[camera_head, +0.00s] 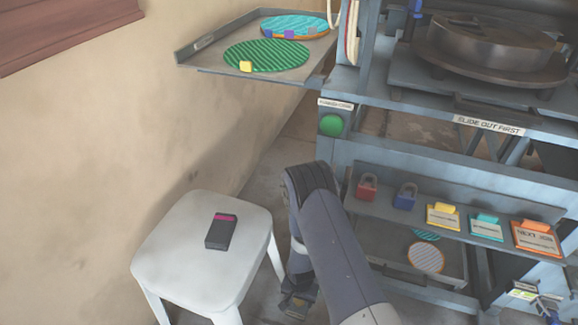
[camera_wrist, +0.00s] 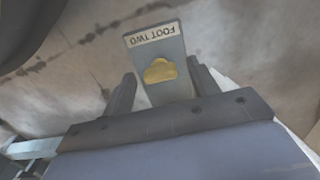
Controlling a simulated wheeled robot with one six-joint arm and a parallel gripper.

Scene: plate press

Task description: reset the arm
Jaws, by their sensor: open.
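My arm reaches down in the head view, with my gripper (camera_head: 298,302) low, near the floor and to the right of the white stool. In the wrist view my gripper (camera_wrist: 161,72) is open, one finger to each side. A grey plate labelled "FOOT TWO" (camera_wrist: 155,47), with a yellow patch, shows between and beyond the fingers. Neither finger visibly grips it, and I cannot tell how far below it lies. Its near end is hidden behind the gripper body.
A white stool (camera_head: 170,245) holds a dark box with a pink stripe (camera_head: 221,232). The press frame (camera_head: 420,105) stands at the right, with a shelf of padlocks and tags. A tray (camera_head: 200,57) with green and teal discs juts out at the upper left.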

